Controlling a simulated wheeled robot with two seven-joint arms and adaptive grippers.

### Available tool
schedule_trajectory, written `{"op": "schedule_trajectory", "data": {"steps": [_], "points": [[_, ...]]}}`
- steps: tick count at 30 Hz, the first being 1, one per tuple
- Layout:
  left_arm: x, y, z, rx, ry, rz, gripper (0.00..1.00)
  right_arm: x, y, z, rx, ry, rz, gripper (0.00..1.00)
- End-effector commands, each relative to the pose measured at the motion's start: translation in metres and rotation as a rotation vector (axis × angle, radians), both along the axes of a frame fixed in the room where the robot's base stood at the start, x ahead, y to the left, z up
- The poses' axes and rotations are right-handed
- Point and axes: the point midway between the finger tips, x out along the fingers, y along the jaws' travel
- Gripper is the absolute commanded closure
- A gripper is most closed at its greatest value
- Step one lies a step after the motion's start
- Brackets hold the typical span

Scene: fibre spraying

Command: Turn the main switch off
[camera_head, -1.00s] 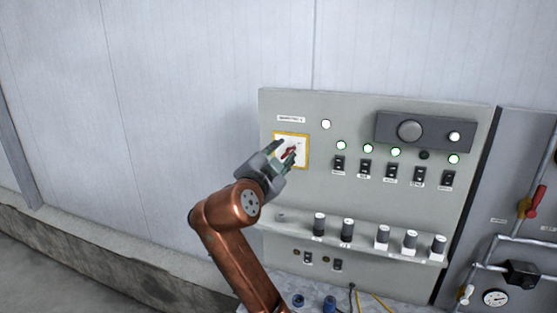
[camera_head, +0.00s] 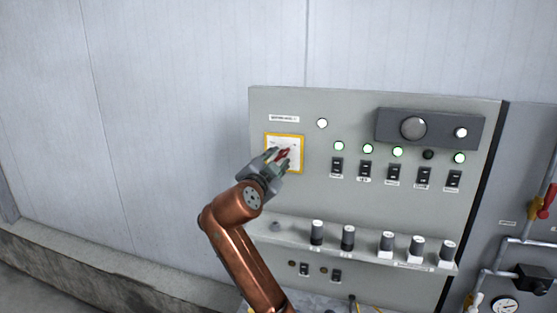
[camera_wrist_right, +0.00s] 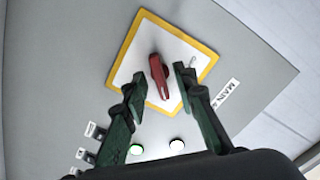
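The main switch is a red handle (camera_head: 284,153) on a white plate with a yellow frame (camera_head: 303,157), at the upper left of the grey control panel. In the right wrist view the red handle (camera_wrist_right: 158,76) stands near the middle of its plate. My right gripper (camera_head: 277,160) is at the switch, and its body hides the lower left of the plate. In the wrist view its two fingers (camera_wrist_right: 160,80) are apart, one on each side of the handle, with gaps showing. It holds nothing. My left gripper is in neither current view.
The panel (camera_head: 225,297) also carries lit lamps (camera_head: 367,148), black rocker switches (camera_head: 365,172) and a ledge with several knobs (camera_head: 348,238). Pipes with a red-handled valve (camera_head: 547,201) and a gauge (camera_head: 505,305) are at the right. The wall left of the panel is bare.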

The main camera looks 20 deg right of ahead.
Motion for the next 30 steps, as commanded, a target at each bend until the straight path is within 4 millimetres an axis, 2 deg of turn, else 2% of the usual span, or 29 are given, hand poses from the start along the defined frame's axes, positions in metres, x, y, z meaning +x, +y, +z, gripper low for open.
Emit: {"op": "schedule_trajectory", "data": {"steps": [10,21,30], "points": [[-0.0012,0.0003,-0.0002,0.000,0.002,0.000,1.00,0.0035,-0.0044,-0.0003,0.001,0.000,-0.002,0.74],[-0.0019,0.0003,-0.0002,0.000,0.003,0.000,1.00,0.0034,-0.0047,-0.0004,0.000,0.001,-0.002,0.99],[-0.0020,0.0004,-0.0001,0.000,0.003,0.000,1.00,0.0034,-0.0047,-0.0006,0.001,0.001,-0.003,1.00]]}}
